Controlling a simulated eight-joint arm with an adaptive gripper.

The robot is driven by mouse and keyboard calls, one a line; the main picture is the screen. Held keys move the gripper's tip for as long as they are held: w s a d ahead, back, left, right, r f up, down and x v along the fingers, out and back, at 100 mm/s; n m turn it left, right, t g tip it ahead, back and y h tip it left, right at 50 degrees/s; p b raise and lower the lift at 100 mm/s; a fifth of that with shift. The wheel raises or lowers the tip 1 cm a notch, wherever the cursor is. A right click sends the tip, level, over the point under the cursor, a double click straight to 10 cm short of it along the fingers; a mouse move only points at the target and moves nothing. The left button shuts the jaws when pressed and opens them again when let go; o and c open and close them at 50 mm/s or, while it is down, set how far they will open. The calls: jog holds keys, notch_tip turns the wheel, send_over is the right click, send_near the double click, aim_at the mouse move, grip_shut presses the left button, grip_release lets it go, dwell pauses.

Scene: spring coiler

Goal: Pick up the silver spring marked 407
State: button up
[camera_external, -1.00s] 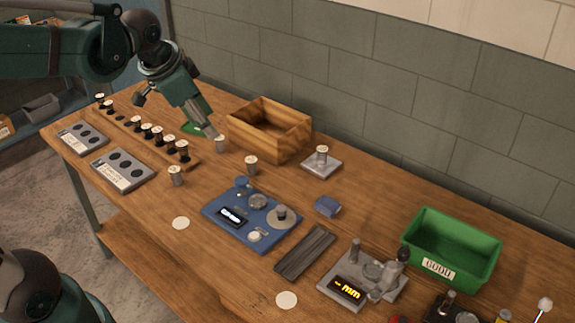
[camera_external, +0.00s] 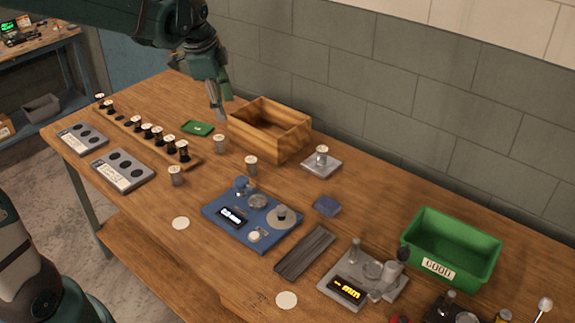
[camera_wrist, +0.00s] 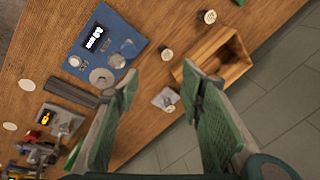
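Short silver springs with pale marked tops stand upright on the wooden table. One (camera_external: 220,144) is left of the wooden box, one (camera_external: 251,166) is nearer the blue machine, and another (camera_external: 176,176) stands to the left. A further one (camera_external: 322,156) stands on a small pale plate by the wall. The markings are too small to read, so I cannot tell which is 407. My gripper (camera_external: 218,115) is above the table by the box's left end. In the wrist view my gripper (camera_wrist: 160,82) is open and empty, with springs (camera_wrist: 166,54) (camera_wrist: 209,16) beyond its fingers.
The wooden box (camera_external: 301,146) stands close to my gripper. A rack (camera_external: 137,138) of dark coils and two grey trays (camera_external: 122,181) lie left. The blue machine (camera_external: 223,220) is central. A grey gauge (camera_external: 387,294) and green GOOD bin (camera_external: 460,243) are right.

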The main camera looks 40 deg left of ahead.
jog(key=w+a+f+m+g, duration=0.2)
jog(key=w+a+f+m, duration=0.2)
jog(key=w+a+f, duration=0.5)
jog(key=m+g, duration=0.1)
jog(key=m, duration=0.3)
send_over(219, 138)
jog(key=shift+h, duration=0.4)
jog(key=f, duration=0.7)
jog(key=d+f+b, duration=0.1)
jog(key=f, duration=0.3)
jog(key=shift+w+f, duration=0.1)
jog(key=shift+f, duration=0.1)
jog(key=shift+w+a+f, duration=0.1)
jog(key=shift+a+f, duration=0.3)
jog(key=shift+f, duration=0.15)
jog(key=shift+f, duration=0.15)
jog(key=shift+f, duration=1.15)
jog(key=shift+f, duration=0.15)
jog(key=shift+a+f, duration=0.15)
jog(key=shift+f, duration=2.3)
